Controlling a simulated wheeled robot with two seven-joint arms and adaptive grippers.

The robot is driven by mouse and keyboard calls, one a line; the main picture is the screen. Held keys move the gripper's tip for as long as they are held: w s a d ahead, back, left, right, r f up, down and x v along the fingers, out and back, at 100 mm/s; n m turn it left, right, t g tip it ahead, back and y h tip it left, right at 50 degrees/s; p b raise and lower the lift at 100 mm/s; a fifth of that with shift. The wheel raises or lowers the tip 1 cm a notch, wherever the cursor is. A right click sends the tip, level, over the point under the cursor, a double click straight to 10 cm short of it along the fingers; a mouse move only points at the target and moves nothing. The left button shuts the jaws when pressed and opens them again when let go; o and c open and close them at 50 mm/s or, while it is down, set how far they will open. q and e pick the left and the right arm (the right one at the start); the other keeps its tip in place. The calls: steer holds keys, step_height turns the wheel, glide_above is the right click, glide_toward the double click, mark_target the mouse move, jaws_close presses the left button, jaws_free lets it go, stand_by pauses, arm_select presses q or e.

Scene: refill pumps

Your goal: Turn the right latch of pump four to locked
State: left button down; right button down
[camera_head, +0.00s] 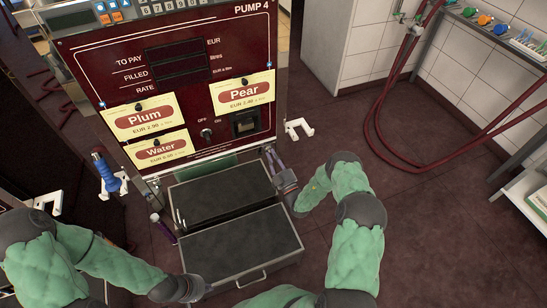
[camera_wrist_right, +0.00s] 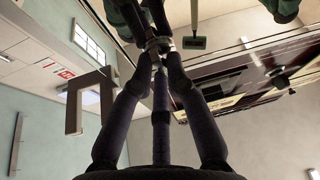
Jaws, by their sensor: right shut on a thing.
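Pump four (camera_head: 225,60) is a dark red panel labelled PUMP 4, with price cards for Plum, Pear and Water. My right gripper (camera_head: 268,152) is at the panel's lower right corner. In the right wrist view my right gripper (camera_wrist_right: 160,45) has its fingers closed together on a small pale metal part (camera_wrist_right: 165,43), which looks like the right latch. The fingers hide most of it, and I cannot tell how it is turned. My left gripper (camera_head: 205,289) is low at the front left of a black box; whether its fingers are open is unclear.
A white hook (camera_head: 298,129) sticks out right of the panel; a blue nozzle (camera_head: 108,175) hangs at the left. Red hoses (camera_head: 372,130) loop at the right.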

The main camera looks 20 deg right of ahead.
steer(key=shift+a+f+m+h, duration=0.15)
steer(key=shift+m+h, duration=1.25)
steer(key=shift+m, duration=1.3)
steer(key=c, duration=1.5)
jaws_free()
steer(key=shift+s, duration=0.1)
steer(key=v, duration=1.2)
steer(key=shift+f, duration=0.15)
